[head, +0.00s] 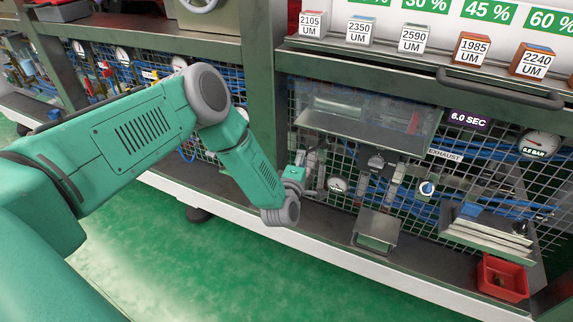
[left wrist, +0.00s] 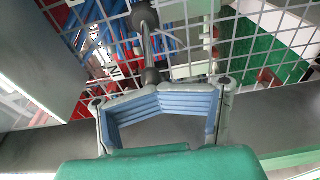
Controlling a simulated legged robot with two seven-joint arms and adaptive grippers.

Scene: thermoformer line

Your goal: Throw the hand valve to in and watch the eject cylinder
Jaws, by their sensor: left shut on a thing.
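My left gripper (head: 307,170) reaches the lower panel from the left in the head view, in front of the wire mesh. In the left wrist view its blue-padded fingers (left wrist: 157,92) are closed at the tips on the dark, ball-ended lever of the hand valve (left wrist: 148,38). In the head view the gripper hides most of the valve. A clear guard (head: 350,128) covers parts above and right of the gripper; I cannot tell which part is the eject cylinder. My right gripper is not in view.
A grey metal tray (head: 377,238) and a red bin (head: 502,279) stand on the ledge to the right. A 6.0 SEC display (head: 469,118), a pressure gauge (head: 540,145) and an EXHAUST label (head: 445,155) sit on the mesh. The green floor in front is clear.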

